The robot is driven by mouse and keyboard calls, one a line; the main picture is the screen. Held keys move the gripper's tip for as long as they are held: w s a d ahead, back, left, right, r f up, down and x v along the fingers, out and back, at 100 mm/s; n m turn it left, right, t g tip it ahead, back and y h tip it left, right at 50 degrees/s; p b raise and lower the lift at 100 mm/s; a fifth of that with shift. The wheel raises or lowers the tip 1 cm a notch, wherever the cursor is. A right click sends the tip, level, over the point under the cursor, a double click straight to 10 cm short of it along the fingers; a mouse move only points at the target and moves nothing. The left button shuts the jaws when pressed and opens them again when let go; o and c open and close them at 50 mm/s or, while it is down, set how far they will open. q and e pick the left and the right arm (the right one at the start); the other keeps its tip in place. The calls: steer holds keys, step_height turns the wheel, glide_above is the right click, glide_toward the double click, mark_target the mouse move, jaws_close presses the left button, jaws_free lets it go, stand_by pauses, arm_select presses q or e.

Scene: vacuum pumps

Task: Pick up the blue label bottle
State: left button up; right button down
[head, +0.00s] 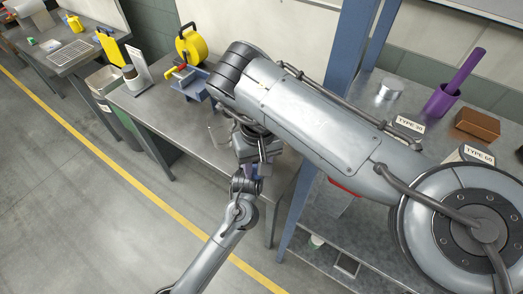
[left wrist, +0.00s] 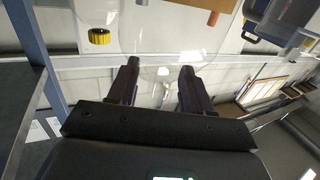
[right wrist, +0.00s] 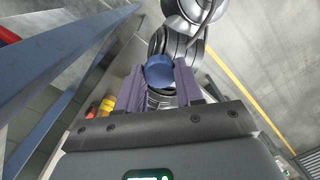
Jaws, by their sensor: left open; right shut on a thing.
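My right gripper (right wrist: 160,85) is shut on a round blue thing (right wrist: 160,72) in the right wrist view, its two fingers on either side of it. No label can be read, so I cannot tell for sure that it is the blue label bottle.
The grey workbench (head: 150,105) holds a yellow reel-like item (head: 190,45) and a blue vise-like fixture (head: 193,85). A blue post (head: 345,45) stands beside a bench with a purple container (head: 440,101), a brown box (head: 477,123) and type signs. Floor at the left is clear.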

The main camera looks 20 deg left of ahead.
arm_select(q)
jaws_close()
steer(key=shift+r, duration=0.1)
stand_by(1.2)
